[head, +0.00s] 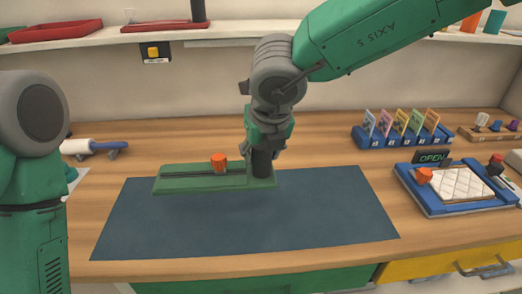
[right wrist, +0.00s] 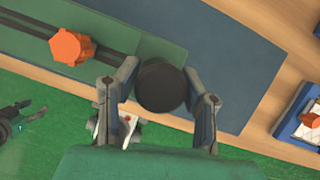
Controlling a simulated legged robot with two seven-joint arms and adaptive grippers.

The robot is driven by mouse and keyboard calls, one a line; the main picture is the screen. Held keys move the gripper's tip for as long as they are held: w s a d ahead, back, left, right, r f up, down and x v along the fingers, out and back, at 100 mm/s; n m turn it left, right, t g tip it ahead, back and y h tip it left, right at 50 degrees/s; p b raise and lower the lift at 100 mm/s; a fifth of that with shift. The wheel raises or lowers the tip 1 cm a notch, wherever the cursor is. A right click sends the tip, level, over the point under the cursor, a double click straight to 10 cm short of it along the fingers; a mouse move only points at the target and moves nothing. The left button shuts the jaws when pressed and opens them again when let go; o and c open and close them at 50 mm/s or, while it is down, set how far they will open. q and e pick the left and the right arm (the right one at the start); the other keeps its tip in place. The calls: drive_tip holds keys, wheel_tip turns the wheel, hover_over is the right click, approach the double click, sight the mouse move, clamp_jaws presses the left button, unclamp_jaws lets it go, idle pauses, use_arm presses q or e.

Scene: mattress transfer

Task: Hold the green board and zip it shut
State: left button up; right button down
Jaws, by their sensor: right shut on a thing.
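The green board (head: 175,184) lies flat on the dark blue mat, with a dark track along its length. An orange knob (head: 218,163) stands on this track, left of my right gripper; it also shows in the right wrist view (right wrist: 72,46). A black round post (head: 262,163) stands at the board's right end. My right gripper (head: 265,148) is above that end, its fingers shut on the post (right wrist: 160,86), one on each side. My left arm is at the left edge of the head view, its gripper out of sight. A dark claw-like shape (right wrist: 18,117), possibly my left gripper, shows small in the right wrist view.
The blue mat (head: 300,225) is bare in front of the board. To the right are a blue tray (head: 440,208) with a white quilted pad, an OPEN sign (head: 432,157) and a blue rack (head: 385,142) of coloured cards. A white roller (head: 88,146) lies at left.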

drive_tip(key=shift+f+b, duration=3.7)
drive_tip(key=shift+f, duration=2.5)
